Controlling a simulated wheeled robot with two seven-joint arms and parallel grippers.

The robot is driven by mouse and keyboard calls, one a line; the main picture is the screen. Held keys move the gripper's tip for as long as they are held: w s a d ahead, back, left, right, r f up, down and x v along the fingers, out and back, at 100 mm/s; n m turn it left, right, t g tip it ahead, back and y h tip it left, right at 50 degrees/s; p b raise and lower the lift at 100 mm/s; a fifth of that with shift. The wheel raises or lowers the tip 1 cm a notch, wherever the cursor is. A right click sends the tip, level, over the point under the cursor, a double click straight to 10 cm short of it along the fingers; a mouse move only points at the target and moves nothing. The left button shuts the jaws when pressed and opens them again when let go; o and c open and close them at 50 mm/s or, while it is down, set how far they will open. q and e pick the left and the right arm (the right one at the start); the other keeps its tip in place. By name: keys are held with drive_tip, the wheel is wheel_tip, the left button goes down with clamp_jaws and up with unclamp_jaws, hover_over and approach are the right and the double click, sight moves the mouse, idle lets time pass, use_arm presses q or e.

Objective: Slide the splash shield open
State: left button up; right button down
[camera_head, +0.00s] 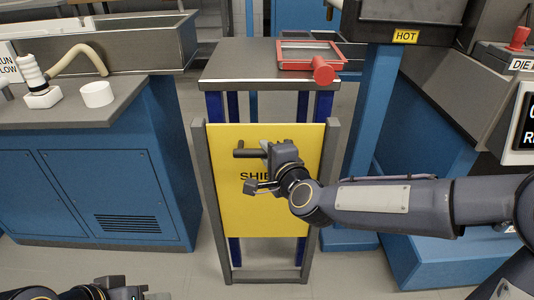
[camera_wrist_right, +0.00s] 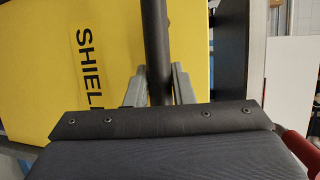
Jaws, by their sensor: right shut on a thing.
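The splash shield (camera_head: 225,205) is a yellow panel marked SHIELD, upright between two grey side posts in the head view. It fills the upper left of the right wrist view (camera_wrist_right: 40,95). A dark horizontal bar handle (camera_head: 243,153) is on its upper part; the bar also shows in the wrist view (camera_wrist_right: 157,45). My right gripper (camera_head: 268,168) is in front of the shield. In the wrist view its two fingers (camera_wrist_right: 158,85) are shut on the bar from both sides. My left gripper (camera_head: 125,293) shows only partly at the bottom left edge, away from the shield.
A grey-topped table (camera_head: 235,65) behind the shield carries a red-framed tray (camera_head: 308,52) with a red knob. A blue cabinet (camera_head: 100,190) stands left, with a white cup (camera_head: 97,94) on its counter. Blue machinery (camera_head: 425,130) stands right. Floor is free between cabinet and shield frame.

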wheel_tip(320, 180, up, 41)
drive_tip(key=p, duration=3.2)
drive_tip(key=shift+f, duration=0.2)
drive_tip(key=c, duration=1.3)
unclamp_jaws()
drive_tip(key=shift+o, duration=0.2)
drive_tip(key=shift+s, duration=0.1)
drive_tip(key=v, duration=0.7)
drive_tip(key=shift+s+p, duration=0.3)
drive_tip(key=shift+p, duration=0.05)
drive_tip(key=shift+d, duration=0.15)
